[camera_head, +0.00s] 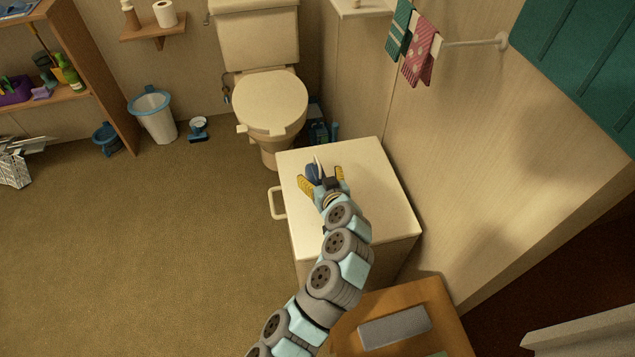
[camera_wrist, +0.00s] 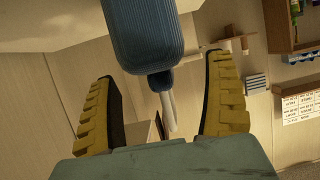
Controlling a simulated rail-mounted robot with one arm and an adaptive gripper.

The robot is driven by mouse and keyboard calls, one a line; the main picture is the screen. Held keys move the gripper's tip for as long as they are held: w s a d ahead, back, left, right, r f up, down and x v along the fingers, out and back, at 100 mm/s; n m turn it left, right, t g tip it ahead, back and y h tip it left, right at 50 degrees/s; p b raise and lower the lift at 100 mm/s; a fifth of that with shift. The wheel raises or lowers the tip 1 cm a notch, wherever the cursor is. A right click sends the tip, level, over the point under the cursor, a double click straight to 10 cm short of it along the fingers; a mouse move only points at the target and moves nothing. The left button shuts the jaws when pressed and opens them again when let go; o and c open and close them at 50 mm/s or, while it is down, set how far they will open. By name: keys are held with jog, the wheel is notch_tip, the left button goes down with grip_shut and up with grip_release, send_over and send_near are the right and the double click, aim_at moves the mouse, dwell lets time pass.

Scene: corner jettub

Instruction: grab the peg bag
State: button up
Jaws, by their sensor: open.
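A blue ribbed object (camera_head: 314,172) is at the white cabinet top, with a pale pointed piece beside it. It may be the peg bag, but I cannot tell for sure. In the wrist view this blue object (camera_wrist: 143,35) has a broad body, a narrower neck and a pale rod below. My gripper (camera_head: 323,179) is over the cabinet top with its yellow fingers spread, one on either side of the blue object. In the wrist view my gripper (camera_wrist: 162,72) is open, with gaps between the fingers and the object. Whether the object touches the cabinet is unclear.
The white cabinet (camera_head: 385,205) has a handle on its left side. A toilet (camera_head: 270,100) stands behind it. A wooden stand (camera_head: 440,305) with a grey block is at front right. Towels (camera_head: 420,50) hang on the right wall. The floor (camera_head: 150,240) at left is mostly clear.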

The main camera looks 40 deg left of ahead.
aim_at(314, 169)
jog(key=shift+x, duration=1.1)
jog(key=shift+p+x, duration=0.3)
jog(key=shift+x, duration=1)
jog(key=shift+s, duration=0.15)
jog(key=c, duration=1.3)
jog(key=shift+r, duration=0.1)
jog(key=shift+c, duration=0.2)
